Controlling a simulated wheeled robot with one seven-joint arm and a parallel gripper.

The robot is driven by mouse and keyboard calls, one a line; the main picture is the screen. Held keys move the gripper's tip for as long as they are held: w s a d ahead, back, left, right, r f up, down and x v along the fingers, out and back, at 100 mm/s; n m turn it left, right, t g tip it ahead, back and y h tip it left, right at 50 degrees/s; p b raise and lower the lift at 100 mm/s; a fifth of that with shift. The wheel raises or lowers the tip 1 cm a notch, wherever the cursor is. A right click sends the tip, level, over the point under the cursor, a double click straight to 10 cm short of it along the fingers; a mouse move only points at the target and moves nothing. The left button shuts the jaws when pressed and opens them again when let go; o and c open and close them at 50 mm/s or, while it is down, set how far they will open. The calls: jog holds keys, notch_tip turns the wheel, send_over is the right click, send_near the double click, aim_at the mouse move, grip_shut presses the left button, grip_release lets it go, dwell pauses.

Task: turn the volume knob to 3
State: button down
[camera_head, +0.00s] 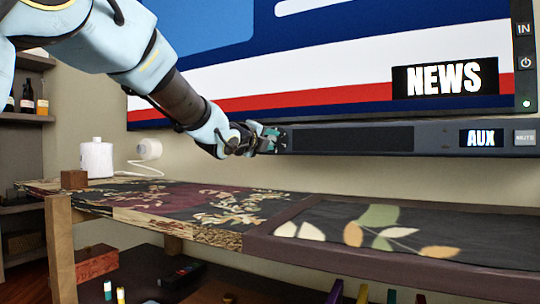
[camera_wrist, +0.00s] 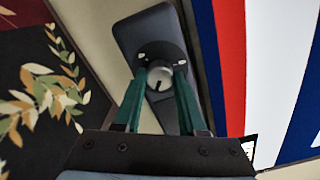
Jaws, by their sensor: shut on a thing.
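The volume knob is a small round silver knob (camera_wrist: 160,76) on a dark round base at the end of the dark soundbar (camera_wrist: 145,28). It has a dark pointer mark, and small white marks sit on the base around it; I cannot read them. My gripper (camera_wrist: 160,72) is shut on the knob, with one green finger on each side. In the head view my gripper (camera_head: 262,138) is at the left end of the soundbar (camera_head: 425,138) and hides the knob. The soundbar's display (camera_head: 481,138) reads AUX.
A large screen (camera_head: 330,70) showing NEWS hangs just above the soundbar. A MUTE button (camera_head: 525,137) is at the bar's right end. Below is a long patterned table (camera_head: 275,222) with a white jar (camera_head: 97,160) and a wooden block (camera_head: 74,180) at its left. Space under the soundbar is free.

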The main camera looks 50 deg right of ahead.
jog(key=m+b, duration=0.3)
jog(key=b, duration=0.1)
jog(key=m+b, duration=0.1)
jog(key=m, duration=0.1)
jog(key=shift+f+m+b, duration=0.3)
jog(key=shift+b, duration=0.1)
jog(key=shift+r+m+b, duration=0.2)
jog(key=shift+m+b, duration=1.4)
jog(key=shift+m, duration=0.6)
jog(key=shift+c, duration=2.4)
grip_release()
jog(key=b+v, duration=0.1)
jog(key=v, duration=0.9)
jog(key=shift+a, duration=0.4)
jog(key=shift+r, duration=0.1)
